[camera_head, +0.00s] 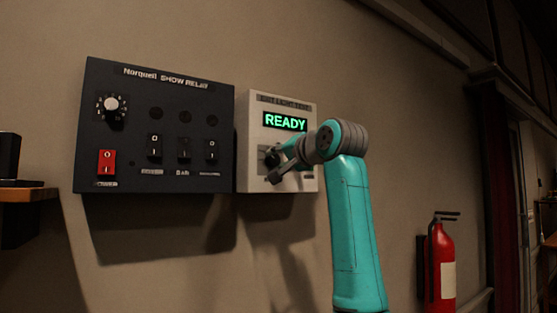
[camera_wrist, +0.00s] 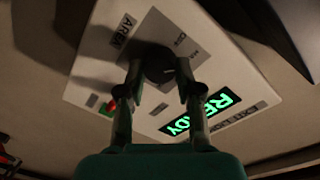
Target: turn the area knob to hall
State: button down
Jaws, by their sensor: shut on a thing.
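The white panel (camera_head: 280,103) on the wall has a green READY display (camera_head: 285,121). Its dark round area knob (camera_wrist: 157,62) sits on a grey plate beside the AREA label (camera_wrist: 123,30) in the wrist view. My gripper (camera_wrist: 159,74) is shut on the knob, one finger on each side. In the head view my gripper (camera_head: 274,168) reaches the lower left of the panel and hides most of the knob. A light mark shows on the knob, but the small position labels around it are too blurred to read, so I cannot tell its setting.
A dark show relay panel (camera_head: 205,100) with a dial (camera_head: 111,104), a red switch (camera_head: 107,161) and several black switches adjoins the white panel on the left. A red fire extinguisher (camera_head: 442,265) hangs at the lower right. A wooden shelf (camera_head: 28,194) juts out at far left.

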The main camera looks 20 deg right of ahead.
jog(key=shift+m, duration=0.6)
jog(key=c, duration=0.8)
grip_release()
jog(key=shift+o, duration=0.2)
jog(key=v, duration=1.2)
jog(key=shift+d, duration=0.1)
